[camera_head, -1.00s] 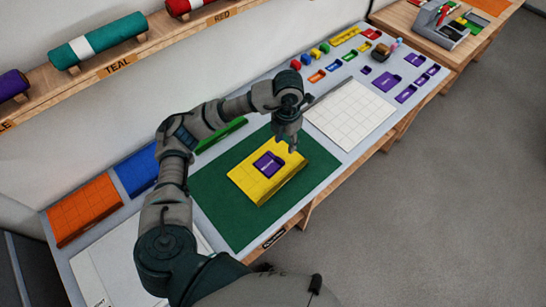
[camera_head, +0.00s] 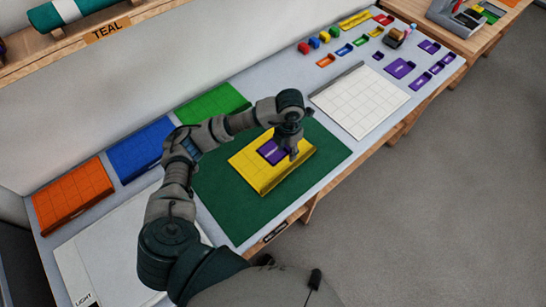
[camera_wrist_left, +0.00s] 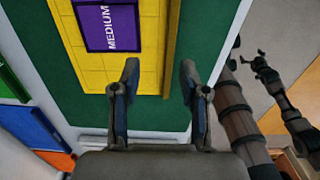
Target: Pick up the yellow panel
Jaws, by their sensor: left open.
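The yellow panel (camera_head: 250,174) lies on the dark green mat (camera_head: 228,215), with a purple piece (camera_head: 272,152) set in its face. In the wrist view the purple piece (camera_wrist_left: 107,28) reads MEDIUM. My left gripper (camera_head: 291,153) is open and points down at the panel's right part. In the wrist view the open fingers of the left gripper (camera_wrist_left: 160,75) straddle the line of the panel's edge (camera_wrist_left: 150,50), apart from each other with nothing clamped. Whether the fingertips touch the panel is unclear. A dark arm, likely my right, shows small in the wrist view; its finger state is unclear.
Orange (camera_head: 70,198), blue (camera_head: 146,150) and green (camera_head: 213,104) panels line the wall side. A white gridded panel (camera_head: 360,100) lies right of the mat. Small coloured pieces and purple trays (camera_head: 400,68) sit at the far end. The mat around the yellow panel is clear.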

